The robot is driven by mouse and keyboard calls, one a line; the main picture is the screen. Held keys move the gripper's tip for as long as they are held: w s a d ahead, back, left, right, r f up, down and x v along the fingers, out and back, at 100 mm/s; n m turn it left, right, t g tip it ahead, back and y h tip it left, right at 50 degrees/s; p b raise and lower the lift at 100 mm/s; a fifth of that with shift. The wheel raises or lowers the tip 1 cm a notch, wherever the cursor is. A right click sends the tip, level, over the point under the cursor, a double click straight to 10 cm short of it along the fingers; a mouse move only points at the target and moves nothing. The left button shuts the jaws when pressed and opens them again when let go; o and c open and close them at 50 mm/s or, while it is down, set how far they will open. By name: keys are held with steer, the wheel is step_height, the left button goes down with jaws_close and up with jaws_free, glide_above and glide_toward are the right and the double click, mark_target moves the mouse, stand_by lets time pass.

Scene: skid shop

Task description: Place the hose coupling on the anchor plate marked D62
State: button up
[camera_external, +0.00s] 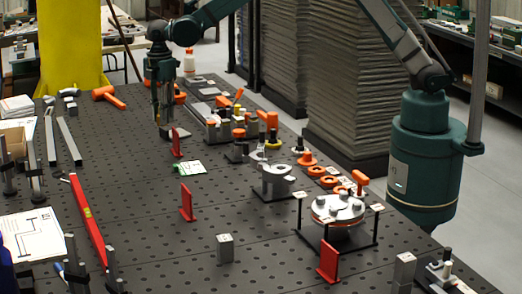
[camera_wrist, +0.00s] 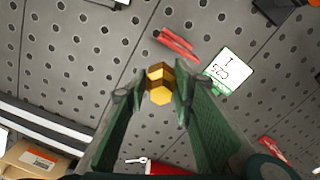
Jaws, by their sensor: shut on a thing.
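My gripper (camera_wrist: 159,92) is shut on a brass, hexagonal piece (camera_wrist: 160,96), which looks like the hose coupling. In the external view my gripper (camera_external: 167,131) points down over the far left part of the dark perforated table; the coupling is too small to make out there. A white card on a green base (camera_wrist: 230,69) reads C25 in the wrist view and lies right of the coupling. The same white and green card (camera_external: 189,167) lies in front of my gripper in the external view. I cannot read a D62 mark anywhere.
Red upright plates (camera_external: 176,143), (camera_external: 187,203) and (camera_external: 328,262) stand on the table. A row of orange and grey fixtures (camera_external: 240,130) lines the right side. A round flanged assembly (camera_external: 338,208) is front right. A red level (camera_external: 88,220) lies at left.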

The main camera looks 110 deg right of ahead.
steer(key=s+d+m, duration=0.1)
steer(key=s+d, duration=0.3)
steer(key=d, duration=0.4)
steer(key=s+d+m, duration=0.1)
steer(key=s+d, duration=0.3)
steer(key=d, duration=0.4)
steer(key=shift+s+r, duration=0.15)
steer(key=shift+s, duration=0.15)
steer(key=shift+d, duration=0.1)
steer(key=shift+f, duration=3.15)
steer(key=shift+f, duration=1.85)
steer(key=shift+f, duration=0.15)
steer(key=o, duration=0.9)
